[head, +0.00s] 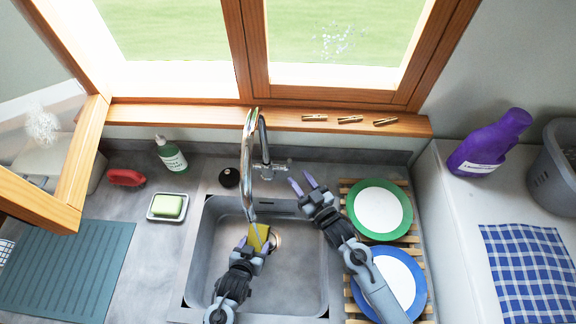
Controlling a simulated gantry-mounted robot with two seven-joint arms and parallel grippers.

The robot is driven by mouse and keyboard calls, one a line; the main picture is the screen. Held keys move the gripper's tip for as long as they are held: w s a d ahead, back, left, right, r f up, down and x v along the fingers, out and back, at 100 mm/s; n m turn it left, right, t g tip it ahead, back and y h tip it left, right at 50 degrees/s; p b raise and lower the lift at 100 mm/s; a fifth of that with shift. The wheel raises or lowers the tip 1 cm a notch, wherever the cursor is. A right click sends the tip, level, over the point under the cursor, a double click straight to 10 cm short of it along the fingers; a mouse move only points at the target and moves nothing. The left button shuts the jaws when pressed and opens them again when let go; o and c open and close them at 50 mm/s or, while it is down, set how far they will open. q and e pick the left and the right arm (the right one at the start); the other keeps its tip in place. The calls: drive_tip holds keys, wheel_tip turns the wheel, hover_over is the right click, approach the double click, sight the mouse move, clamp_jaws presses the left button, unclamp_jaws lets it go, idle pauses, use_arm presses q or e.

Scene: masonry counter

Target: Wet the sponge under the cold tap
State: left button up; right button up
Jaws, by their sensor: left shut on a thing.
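The sponge (258,234), yellow with a darker side, is held tilted in my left gripper (258,244) over the sink basin (215,255). It is just below the spout end of the chrome tap (248,160), whose tall neck arches over the sink. I cannot tell whether water is running. My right gripper (301,182) is open and empty, its fingers apart and pointing toward the tap's side lever (283,166). The fingertips appear a little short of the lever. The gripper hides part of the sink's right rim.
A green plate (407,207) and a blue-rimmed plate (419,284) lie on a slatted rack right of the sink. Left are green soap (168,205) on a dish, a pump bottle (171,157) and a red brush (126,178).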

sight(289, 163)
drive_tip(key=x, duration=0.7)
drive_tip(key=shift+w+r, duration=0.1)
drive_tip(key=shift+w, duration=0.1)
clamp_jaws()
